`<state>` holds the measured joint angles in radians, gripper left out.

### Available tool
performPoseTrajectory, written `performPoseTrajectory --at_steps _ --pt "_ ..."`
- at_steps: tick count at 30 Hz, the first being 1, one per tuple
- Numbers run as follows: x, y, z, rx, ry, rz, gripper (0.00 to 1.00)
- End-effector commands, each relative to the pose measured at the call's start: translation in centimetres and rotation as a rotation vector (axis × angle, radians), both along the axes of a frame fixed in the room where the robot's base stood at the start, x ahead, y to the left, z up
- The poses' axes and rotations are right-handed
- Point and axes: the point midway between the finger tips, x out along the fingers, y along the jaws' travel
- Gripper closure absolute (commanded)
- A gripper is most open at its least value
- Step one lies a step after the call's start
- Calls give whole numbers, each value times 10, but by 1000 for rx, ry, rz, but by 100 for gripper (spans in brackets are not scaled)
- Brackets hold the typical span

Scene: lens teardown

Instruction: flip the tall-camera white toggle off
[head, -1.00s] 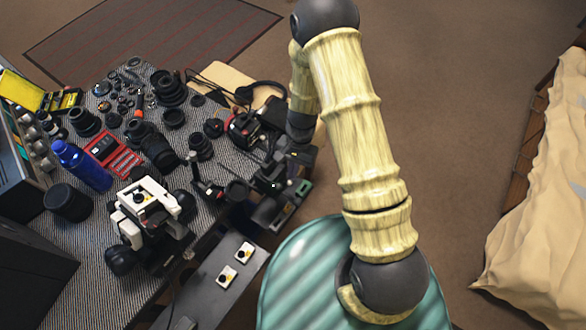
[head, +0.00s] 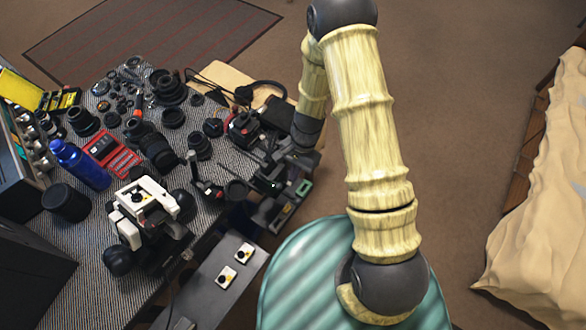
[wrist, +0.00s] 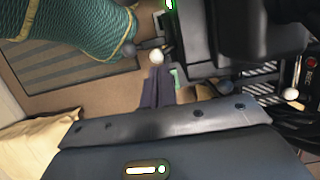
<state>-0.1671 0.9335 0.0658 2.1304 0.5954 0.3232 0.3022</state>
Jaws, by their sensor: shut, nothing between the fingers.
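In the wrist view a white ball-tipped toggle (wrist: 157,57) stands just beyond the tips of my gripper (wrist: 158,72), whose two dark fingers are close together and empty. I cannot tell whether they touch it. A second white ball tip (wrist: 290,94) and a dark ball tip (wrist: 228,88) lie further right, near dark equipment. In the head view my gripper (head: 272,186) is low over the right end of the cluttered table, among dark camera gear. The toggle cannot be made out there, and its position is unclear.
A grey box (head: 212,262) with two white switch plates stands at the table's front. A white-framed device (head: 143,200), a blue bottle (head: 80,164) and several lenses crowd the patterned table. Open floor (head: 450,130) lies to the right.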

Motion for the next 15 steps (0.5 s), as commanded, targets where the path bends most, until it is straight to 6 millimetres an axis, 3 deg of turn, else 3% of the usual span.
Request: performPoseTrajectory --at_steps 12,15 --pt "-15 -2 -2 0 1 -362 100" --pt "-17 0 -1 1 -1 -372 100"
